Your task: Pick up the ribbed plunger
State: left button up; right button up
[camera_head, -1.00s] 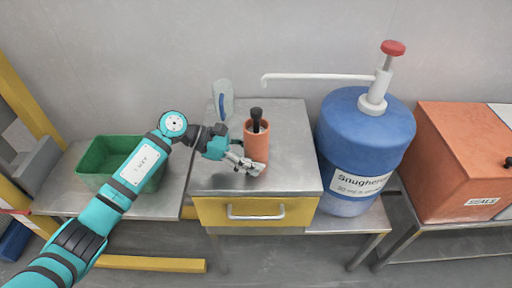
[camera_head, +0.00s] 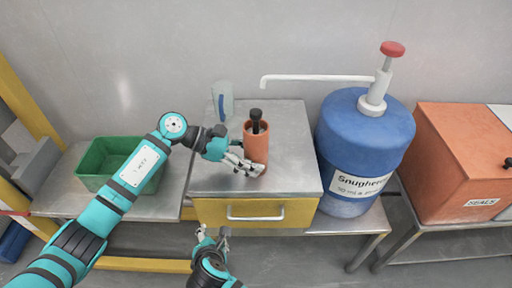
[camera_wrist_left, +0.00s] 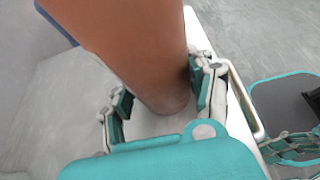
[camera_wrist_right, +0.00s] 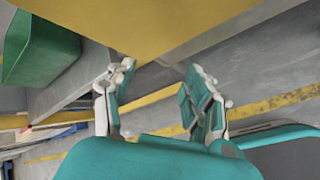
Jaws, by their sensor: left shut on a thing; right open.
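The orange cylinder (camera_head: 256,146) stands upright on the steel cabinet top. A black knobbed piece (camera_head: 256,118), apparently the plunger, sticks up out of its open top; ribs are too small to make out. My left gripper (camera_head: 248,166) is shut on the lower part of the cylinder. The left wrist view shows the orange wall (camera_wrist_left: 140,45) between its two fingers. My right gripper (camera_head: 212,233) is open and empty, low in front of the yellow drawer. In the right wrist view its fingers (camera_wrist_right: 160,100) are apart below the yellow drawer front (camera_wrist_right: 160,25).
A clear bottle (camera_head: 222,100) stands behind the cylinder to the left. A blue drum with a pump (camera_head: 362,135) stands close on the right. A green bin (camera_head: 100,165) sits on the left bench. The drawer handle (camera_head: 256,216) juts out near my right gripper.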

notch_tip(320, 180, up, 15)
jog(key=w+n+t+h, duration=0.1)
jog(key=w+n+t, duration=0.2)
jog(key=n+t, duration=0.1)
jog(key=n+t+h, duration=0.2)
jog(key=t+h, duration=0.2)
jog(key=h, duration=0.2)
send_near(254, 120)
jog(key=x, duration=0.6)
jog(key=shift+s, duration=0.1)
jog(key=shift+x, duration=2.85)
grip_shut()
